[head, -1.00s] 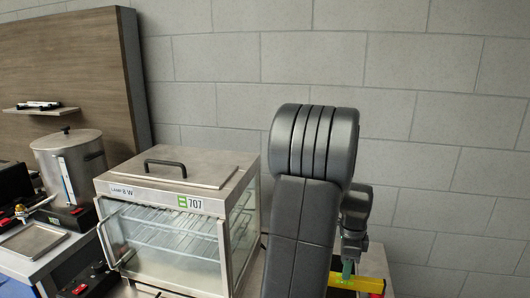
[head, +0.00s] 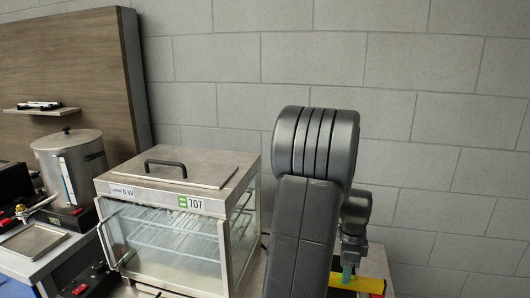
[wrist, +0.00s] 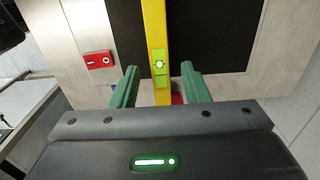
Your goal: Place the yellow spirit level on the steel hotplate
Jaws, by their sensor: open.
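The yellow spirit level (wrist: 154,30) runs away from me in the wrist view, with its green vial (wrist: 159,62) facing up. It lies over the black plate of the steel hotplate (wrist: 205,35), and part of it also shows at the lower right of the head view (head: 370,285). My gripper (wrist: 158,72) is open, with one green finger on each side of the level and a gap to both. In the head view my gripper (head: 347,273) is small, behind my arm. The near end of the level is hidden by my gripper body.
A red control panel (wrist: 98,60) sits on the steel to the left. A glass display cabinet (head: 165,230) marked 707 stands left of my arm. A steel urn (head: 70,165) stands farther left. A block wall (head: 440,120) is behind.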

